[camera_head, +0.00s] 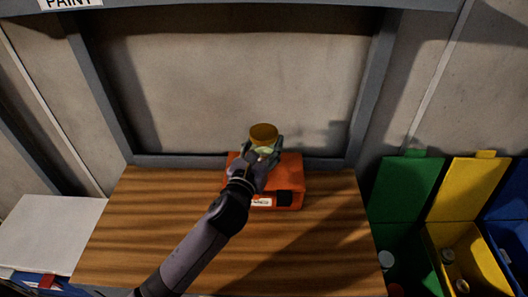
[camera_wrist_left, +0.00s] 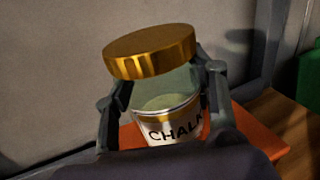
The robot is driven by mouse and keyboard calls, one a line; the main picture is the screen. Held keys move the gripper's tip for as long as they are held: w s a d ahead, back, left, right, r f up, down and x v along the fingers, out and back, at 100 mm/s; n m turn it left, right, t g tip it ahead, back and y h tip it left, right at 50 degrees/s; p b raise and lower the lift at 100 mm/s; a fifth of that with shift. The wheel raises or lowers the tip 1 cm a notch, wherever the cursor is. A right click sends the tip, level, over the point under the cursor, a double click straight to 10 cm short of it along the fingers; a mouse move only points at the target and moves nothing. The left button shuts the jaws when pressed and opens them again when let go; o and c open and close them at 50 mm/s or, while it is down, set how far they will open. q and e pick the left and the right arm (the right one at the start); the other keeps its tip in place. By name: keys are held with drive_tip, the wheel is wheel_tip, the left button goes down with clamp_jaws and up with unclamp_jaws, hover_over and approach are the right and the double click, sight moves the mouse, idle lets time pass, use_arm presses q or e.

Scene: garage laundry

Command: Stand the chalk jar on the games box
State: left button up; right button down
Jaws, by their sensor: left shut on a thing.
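The chalk jar (camera_head: 264,135) has a gold lid, clear greenish glass and a white label reading CHALK. It also shows in the left wrist view (camera_wrist_left: 160,100). My left gripper (camera_head: 265,151) is shut on the jar, with a finger on each side of it. The jar looks upright in the head view and slightly tilted in the wrist view. The orange games box (camera_head: 287,172) lies on the wooden worktop, below the jar. My gripper and forearm hide part of the box. I cannot tell whether the jar's base touches the box top. My right gripper is not in view.
The wooden worktop (camera_head: 150,215) is clear on both sides of the box. A grey frame and wall (camera_head: 240,80) stand behind it. Green (camera_head: 408,185), yellow (camera_head: 468,190) and blue bins stand at the right, with several small items inside. A white surface (camera_head: 50,235) is at the left.

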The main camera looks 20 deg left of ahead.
use_arm(q)
wheel_tip(320, 180, down, 2)
drive_tip(key=shift+f, duration=0.15)
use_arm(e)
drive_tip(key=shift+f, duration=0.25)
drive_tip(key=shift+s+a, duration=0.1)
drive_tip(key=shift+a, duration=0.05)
use_arm(q)
drive_tip(key=shift+f, duration=0.1)
drive_tip(key=o, duration=1.3)
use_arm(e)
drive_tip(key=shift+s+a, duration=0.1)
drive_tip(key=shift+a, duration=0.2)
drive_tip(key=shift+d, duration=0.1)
